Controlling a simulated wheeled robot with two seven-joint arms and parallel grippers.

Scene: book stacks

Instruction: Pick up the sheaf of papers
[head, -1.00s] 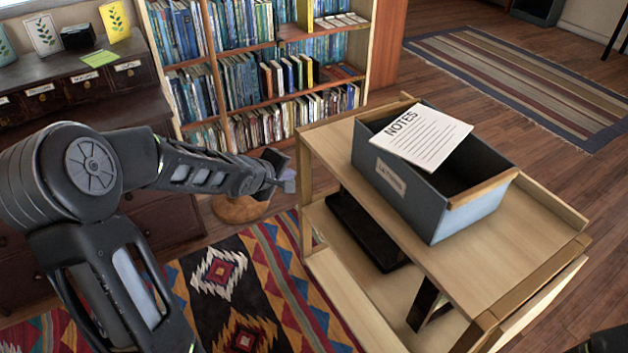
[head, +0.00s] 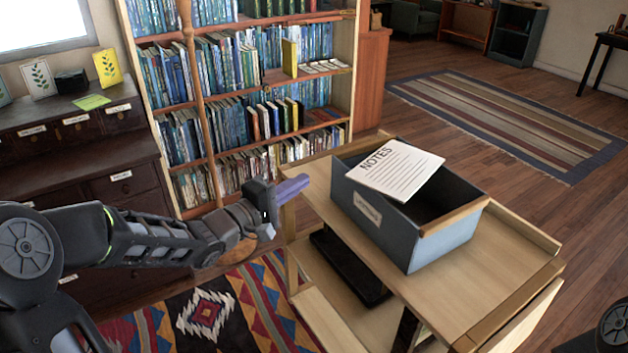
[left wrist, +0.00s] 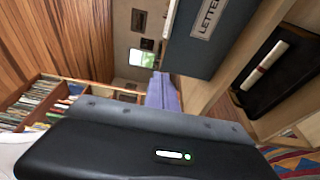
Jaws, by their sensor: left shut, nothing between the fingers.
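The sheaf of papers (head: 395,170) is white and headed "NOTES". It lies tilted across the left part of an open grey box (head: 440,243), overlapping its rim. The box has a label on its side and stands on a wooden cart (head: 515,290). My left gripper (head: 300,183) is shut and empty, with purple fingers, just left of the cart's back left corner and apart from the papers. My right gripper is out of the picture.
A bookcase (head: 202,110) stands behind the cart. A dark drawer cabinet (head: 85,155) is at the left. A black item (head: 348,265) lies on the cart's lower shelf. A patterned rug (head: 215,315) covers the floor left of the cart. Open floor lies to the right.

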